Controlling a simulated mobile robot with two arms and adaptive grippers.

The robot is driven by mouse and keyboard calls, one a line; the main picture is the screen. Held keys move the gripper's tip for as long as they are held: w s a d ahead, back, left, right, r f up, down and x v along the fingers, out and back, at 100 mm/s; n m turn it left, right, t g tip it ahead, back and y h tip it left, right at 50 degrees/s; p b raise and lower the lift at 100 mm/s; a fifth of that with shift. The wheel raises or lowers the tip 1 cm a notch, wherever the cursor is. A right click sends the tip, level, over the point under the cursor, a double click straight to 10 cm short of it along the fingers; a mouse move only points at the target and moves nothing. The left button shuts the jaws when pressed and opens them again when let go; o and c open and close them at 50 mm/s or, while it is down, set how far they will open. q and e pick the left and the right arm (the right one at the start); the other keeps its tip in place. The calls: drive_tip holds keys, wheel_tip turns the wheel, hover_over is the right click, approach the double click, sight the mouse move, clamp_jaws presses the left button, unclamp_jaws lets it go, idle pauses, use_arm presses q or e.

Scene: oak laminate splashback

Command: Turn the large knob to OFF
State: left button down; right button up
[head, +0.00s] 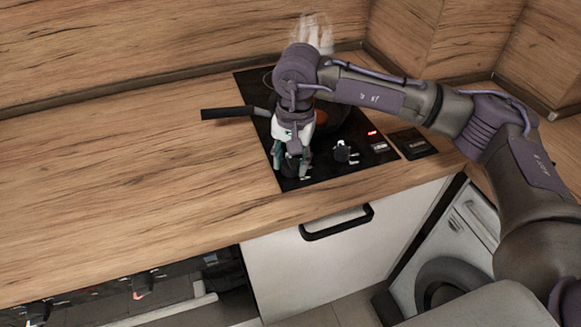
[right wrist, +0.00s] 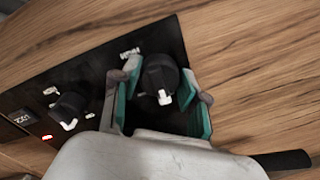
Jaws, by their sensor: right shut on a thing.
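A black knob with a white pointer mark (right wrist: 158,72) stands on the front of the black cooktop (head: 322,172). My right gripper (head: 291,165) reaches down over it from above. In the right wrist view, the teal-padded fingers of the gripper (right wrist: 161,98) are on either side of this knob, shut on it. A second black knob with a white mark (head: 343,152) is to the right, clear of the fingers; it also shows in the right wrist view (right wrist: 68,107). The dial lettering is too small to read. My left gripper is not in view.
A pan with a long black handle (head: 228,112) sits on the cooktop behind my gripper, with steam above it. A red light (head: 372,132) glows by a small display. The wooden counter (head: 130,170) to the left is clear.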

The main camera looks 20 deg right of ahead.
sight(294, 160)
drive_tip(key=shift+n, duration=0.4)
drive_tip(key=shift+r, duration=0.1)
drive_tip(key=o, duration=1.1)
drive_tip(key=shift+o, duration=0.2)
wheel_tip(294, 160, up, 12)
drive_tip(key=shift+s+d, duration=0.15)
drive_tip(key=shift+d, duration=0.15)
